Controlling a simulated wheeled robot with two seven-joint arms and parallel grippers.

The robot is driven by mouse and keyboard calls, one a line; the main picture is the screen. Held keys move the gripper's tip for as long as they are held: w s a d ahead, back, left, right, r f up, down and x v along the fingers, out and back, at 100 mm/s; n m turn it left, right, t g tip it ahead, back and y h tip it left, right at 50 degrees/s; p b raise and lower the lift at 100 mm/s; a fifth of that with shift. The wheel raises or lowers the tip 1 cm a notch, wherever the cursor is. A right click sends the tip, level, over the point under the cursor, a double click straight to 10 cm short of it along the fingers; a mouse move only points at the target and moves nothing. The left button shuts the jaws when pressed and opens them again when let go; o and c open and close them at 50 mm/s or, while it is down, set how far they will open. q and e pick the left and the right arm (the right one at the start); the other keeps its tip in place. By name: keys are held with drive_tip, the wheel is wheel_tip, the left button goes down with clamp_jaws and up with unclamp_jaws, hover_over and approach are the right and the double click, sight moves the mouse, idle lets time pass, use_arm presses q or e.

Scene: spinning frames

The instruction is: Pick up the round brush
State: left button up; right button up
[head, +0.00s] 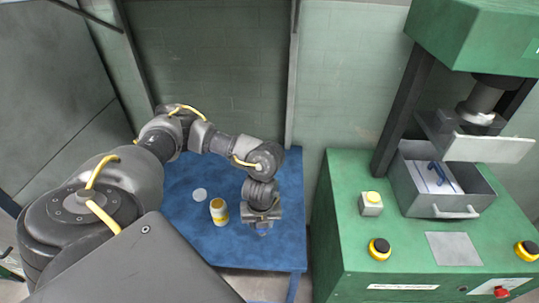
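My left arm comes in from the left and reaches over the blue table (190,225). My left gripper (262,229) points down near the table's right side, just right of a white and yellow container. Its fingers are small and partly hidden by its own body, so I cannot tell whether they are open or shut. A small pale shape shows at the fingertips, too unclear to name. I cannot clearly make out a round brush; it may be hidden under the gripper. My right gripper is not in view.
The white and yellow container (219,211) stands upright on the table, with a flat pale disc (199,194) behind it. On the right is a green press (345,240) with buttons and a grey drawer-like box (460,204) holding a blue item (438,173). A wall stands behind.

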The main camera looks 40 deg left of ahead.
use_arm(q)
drive_tip(key=s+d+r+p, duration=0.1)
drive_tip(key=s+r, duration=0.2)
drive_tip(key=s, duration=0.5)
drive_tip(key=shift+s+r, duration=0.3)
